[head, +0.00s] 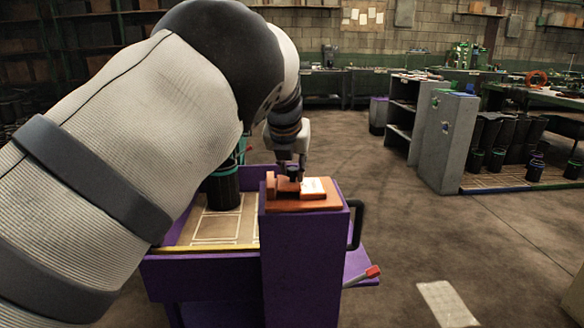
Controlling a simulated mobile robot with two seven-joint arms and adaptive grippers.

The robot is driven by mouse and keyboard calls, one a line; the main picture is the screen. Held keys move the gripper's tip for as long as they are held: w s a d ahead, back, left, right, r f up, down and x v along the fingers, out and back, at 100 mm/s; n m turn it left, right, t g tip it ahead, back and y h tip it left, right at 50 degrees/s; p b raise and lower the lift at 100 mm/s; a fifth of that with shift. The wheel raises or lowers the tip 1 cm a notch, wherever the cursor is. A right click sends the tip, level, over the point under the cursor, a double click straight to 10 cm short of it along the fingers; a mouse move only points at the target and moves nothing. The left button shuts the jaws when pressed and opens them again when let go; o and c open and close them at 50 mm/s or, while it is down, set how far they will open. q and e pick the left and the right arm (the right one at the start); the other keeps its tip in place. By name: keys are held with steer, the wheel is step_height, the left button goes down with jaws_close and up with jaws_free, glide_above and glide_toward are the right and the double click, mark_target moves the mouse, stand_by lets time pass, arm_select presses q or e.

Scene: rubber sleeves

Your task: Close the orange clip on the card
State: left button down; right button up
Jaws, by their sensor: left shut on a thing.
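The orange clip (271,186) stands on an orange base on top of a narrow purple post. The white card (313,187) lies on the right part of that base, beside the clip. My left gripper (290,180) reaches down from above and is shut on the orange clip, as far as this small view shows. The fingertips partly hide the clip and the card's left edge, so I cannot tell how the clip meets the card. My right gripper is not in view.
The purple cart (205,276) has a tray with a black cylinder (223,188) left of the post.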

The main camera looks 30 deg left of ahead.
arm_select(q)
steer(key=shift+s+f, duration=0.1)
steer(key=shift+f, duration=0.25)
steer(key=c, duration=1.4)
jaws_free()
steer(key=shift+o, duration=0.2)
steer(key=shift+r, duration=0.1)
steer(key=shift+d+r, duration=0.1)
steer(key=shift+r, duration=0.15)
steer(key=v, duration=1.1)
steer(key=shift+s, duration=0.25)
steer(key=shift+r, duration=0.1)
